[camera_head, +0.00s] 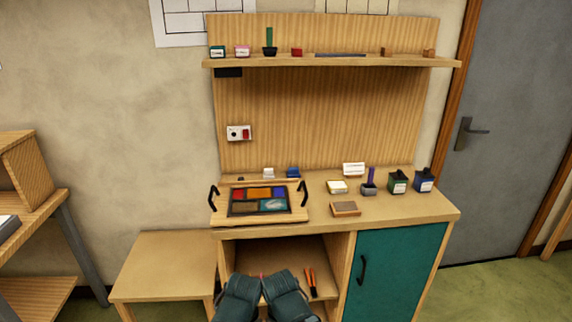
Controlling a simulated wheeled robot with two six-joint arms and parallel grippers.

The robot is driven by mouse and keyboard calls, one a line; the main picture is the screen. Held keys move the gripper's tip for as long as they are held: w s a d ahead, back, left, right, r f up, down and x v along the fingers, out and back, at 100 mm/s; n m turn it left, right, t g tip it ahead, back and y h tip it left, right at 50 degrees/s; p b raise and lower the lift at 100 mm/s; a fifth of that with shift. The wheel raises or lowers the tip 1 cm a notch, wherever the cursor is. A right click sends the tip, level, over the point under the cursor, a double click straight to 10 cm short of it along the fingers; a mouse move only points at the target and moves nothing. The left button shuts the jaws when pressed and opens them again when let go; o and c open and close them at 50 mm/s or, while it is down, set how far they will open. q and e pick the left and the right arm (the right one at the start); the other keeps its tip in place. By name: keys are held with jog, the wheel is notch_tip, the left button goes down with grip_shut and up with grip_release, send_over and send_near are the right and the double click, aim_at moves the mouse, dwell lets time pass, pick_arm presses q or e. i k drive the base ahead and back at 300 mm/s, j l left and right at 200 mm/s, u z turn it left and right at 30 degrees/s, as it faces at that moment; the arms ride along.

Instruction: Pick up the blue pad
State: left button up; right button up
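A small blue block (293,173) sits on the bench top behind the panel tray, near the back board. It looks like the blue pad, but it is too small to be sure. Two dark teal parts of my own arms show side by side at the bottom middle, in front of the open cubby. No gripper fingers can be made out there, and nothing of mine is near the blue block.
The tray (220,213) with black handles holds a coloured leaded panel (260,200). A white block (269,173) stands left of the blue one. A wooden block (345,209), green container (398,182) and dark blue container (424,180) stand right. Orange-handled pliers (310,281) lie in the cubby.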

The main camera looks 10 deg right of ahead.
aim_at(294, 172)
jog(key=i+u, duration=0.45)
jog(key=i, duration=0.5)
